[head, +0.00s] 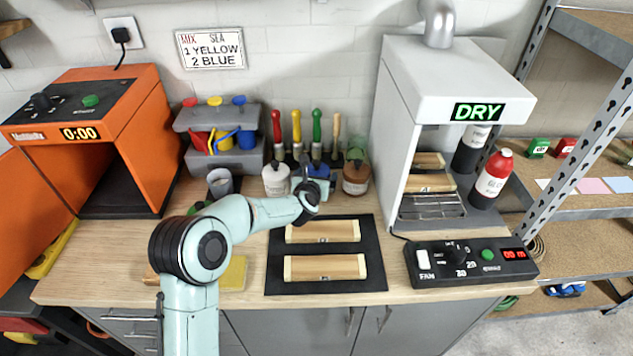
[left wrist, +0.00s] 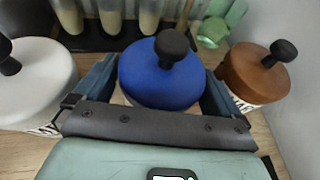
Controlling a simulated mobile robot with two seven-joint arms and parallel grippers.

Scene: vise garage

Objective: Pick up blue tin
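The blue tin (head: 318,169) stands upright at the back of the workbench, between a white tin (head: 276,179) and a brown tin (head: 356,178). My left gripper (head: 316,182) reaches it from the front and hides its lower part in the head view. In the left wrist view the blue tin (left wrist: 162,75) shows its round blue lid and black knob between my left gripper's two fingers (left wrist: 160,88). The fingers are spread, one on each side of the tin, with narrow gaps beside the lid. My right gripper is not in view.
A black mat (head: 325,267) with two wooden pieces lies in front. A white drying cabinet (head: 390,130) stands right of the brown tin. A grey cup (head: 220,182) stands to the left.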

